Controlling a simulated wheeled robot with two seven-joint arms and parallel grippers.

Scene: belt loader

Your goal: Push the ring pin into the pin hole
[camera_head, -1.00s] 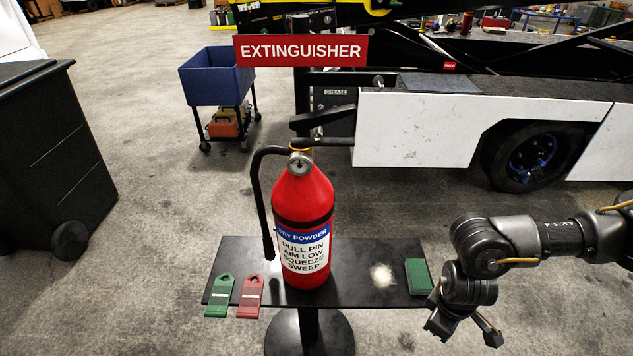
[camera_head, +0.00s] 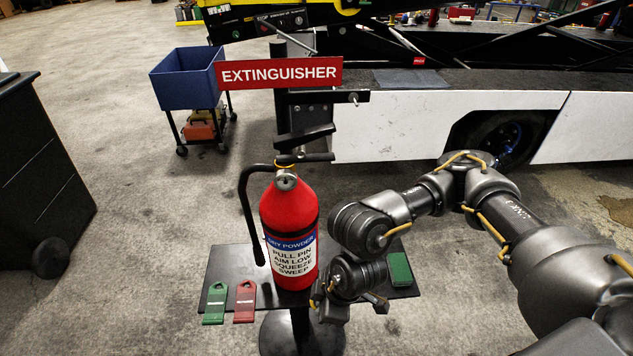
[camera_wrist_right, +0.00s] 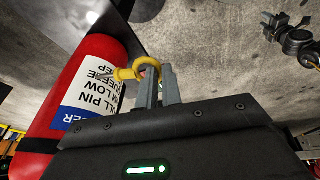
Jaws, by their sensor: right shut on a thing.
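The red extinguisher (camera_head: 283,215) stands upright on the small black table, its black handle (camera_head: 303,160) on top and its hose at left. A yellow ring pin (camera_wrist_right: 147,66) shows in the right wrist view between the grey fingers of my right gripper (camera_wrist_right: 158,88), which is shut on it. The pin's shank points left, beside the extinguisher (camera_wrist_right: 85,85). In the head view my right gripper (camera_head: 325,303) is low at the extinguisher's right side; its fingertips and the ring are unclear there. The pin hole is not clearly seen. A dark jointed arm end (camera_wrist_right: 298,42), probably my left, is small and unclear.
A green tag (camera_head: 215,303) and a red tag (camera_head: 244,302) lie on the table's left side. A green block (camera_head: 400,269) lies at its right end. An EXTINGUISHER sign (camera_head: 280,73) is behind, with a blue bin (camera_head: 187,78) to its left.

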